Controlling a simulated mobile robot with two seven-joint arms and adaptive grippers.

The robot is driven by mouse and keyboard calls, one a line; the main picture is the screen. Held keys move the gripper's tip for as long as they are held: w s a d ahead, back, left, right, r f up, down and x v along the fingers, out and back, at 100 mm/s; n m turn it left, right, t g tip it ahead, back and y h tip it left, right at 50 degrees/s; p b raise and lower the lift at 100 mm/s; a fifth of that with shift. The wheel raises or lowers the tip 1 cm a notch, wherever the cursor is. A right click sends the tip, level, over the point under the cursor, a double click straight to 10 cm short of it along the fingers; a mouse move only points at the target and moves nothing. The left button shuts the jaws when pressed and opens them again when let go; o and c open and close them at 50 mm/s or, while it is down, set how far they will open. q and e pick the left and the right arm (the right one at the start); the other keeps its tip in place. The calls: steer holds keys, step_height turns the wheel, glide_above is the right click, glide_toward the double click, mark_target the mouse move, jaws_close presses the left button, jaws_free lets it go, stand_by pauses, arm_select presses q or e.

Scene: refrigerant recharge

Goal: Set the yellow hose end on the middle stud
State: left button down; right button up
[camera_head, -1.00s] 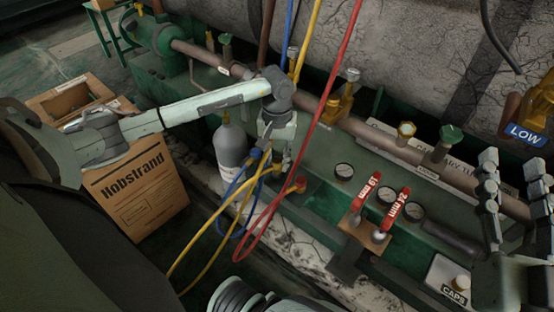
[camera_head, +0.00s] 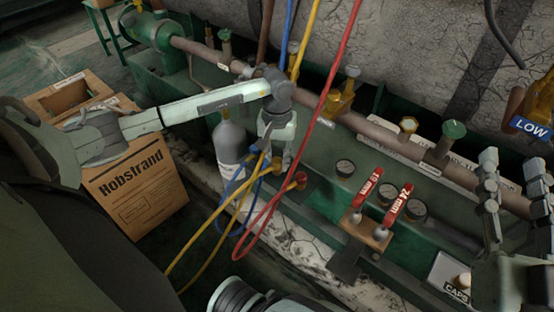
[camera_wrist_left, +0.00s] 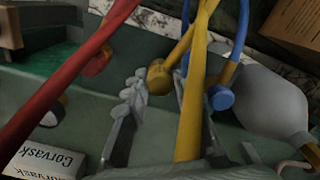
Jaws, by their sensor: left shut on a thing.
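My left gripper (camera_head: 277,160) is low over the green bench near the hose ends, shut on the yellow hose end (camera_head: 278,168). In the left wrist view, the brass-yellow hose end (camera_wrist_left: 158,78) shows at the fingertips of the left gripper (camera_wrist_left: 155,100). It sits between the red hose end (camera_wrist_left: 97,62) and the blue hose end (camera_wrist_left: 220,97). The middle stud is hidden by the hose end and fingers, so I cannot tell whether they touch. The yellow hose (camera_head: 225,205) loops down to the left. My right gripper (camera_head: 515,190) is empty at the right, its fingers apart.
A cardboard box (camera_head: 135,185) stands on the floor.

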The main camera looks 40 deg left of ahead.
arm_select(q)
steer(key=shift+f, duration=0.1)
steer(key=c, duration=1.2)
jaws_free()
step_height(320, 180, up, 12)
steer(key=shift+r, duration=0.1)
steer(key=shift+s, duration=0.1)
